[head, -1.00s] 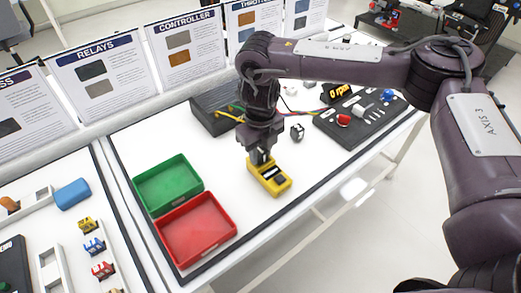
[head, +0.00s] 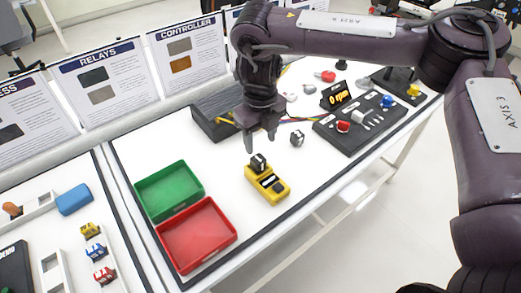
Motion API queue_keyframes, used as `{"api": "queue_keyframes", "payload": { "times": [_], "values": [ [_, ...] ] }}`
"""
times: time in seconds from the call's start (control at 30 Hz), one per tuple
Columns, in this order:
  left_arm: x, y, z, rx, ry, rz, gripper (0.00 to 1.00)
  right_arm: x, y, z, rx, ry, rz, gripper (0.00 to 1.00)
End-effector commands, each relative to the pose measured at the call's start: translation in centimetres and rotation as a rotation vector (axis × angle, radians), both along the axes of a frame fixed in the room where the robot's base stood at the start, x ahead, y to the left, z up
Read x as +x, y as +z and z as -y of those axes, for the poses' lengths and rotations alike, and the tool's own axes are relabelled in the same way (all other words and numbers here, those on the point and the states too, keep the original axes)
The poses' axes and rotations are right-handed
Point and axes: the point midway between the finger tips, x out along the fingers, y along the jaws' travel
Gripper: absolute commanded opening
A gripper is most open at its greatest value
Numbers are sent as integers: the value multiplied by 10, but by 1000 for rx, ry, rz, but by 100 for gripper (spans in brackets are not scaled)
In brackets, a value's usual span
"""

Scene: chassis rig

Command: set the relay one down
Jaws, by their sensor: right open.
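A small black relay (head: 259,163) sits on the far end of the yellow tester-like block (head: 268,186) on the white table. My left gripper is not in view.
A green tray (head: 203,189) and a red tray (head: 236,233) stand left of the yellow block. A black box (head: 205,122) with coloured wires lies behind. A dark panel (head: 327,127) with knobs is at the right. The table front is clear.

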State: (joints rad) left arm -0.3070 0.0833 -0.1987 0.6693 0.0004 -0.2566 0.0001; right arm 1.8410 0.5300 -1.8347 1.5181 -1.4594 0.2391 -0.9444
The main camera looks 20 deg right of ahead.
Motion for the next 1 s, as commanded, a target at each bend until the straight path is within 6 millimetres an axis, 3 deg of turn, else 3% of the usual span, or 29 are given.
{"api": "queue_keyframes", "payload": {
  "times": [0.1, 0.3, 1.0],
  "values": [
    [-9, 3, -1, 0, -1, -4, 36, 1, 26, 0, -1, 1, 5, 50],
    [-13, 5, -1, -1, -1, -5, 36, 1, 46, 0, -1, 0, 3, 50],
    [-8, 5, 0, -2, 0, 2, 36, 0, 48, 0, 1, 0, 2, 50]
  ]
}}
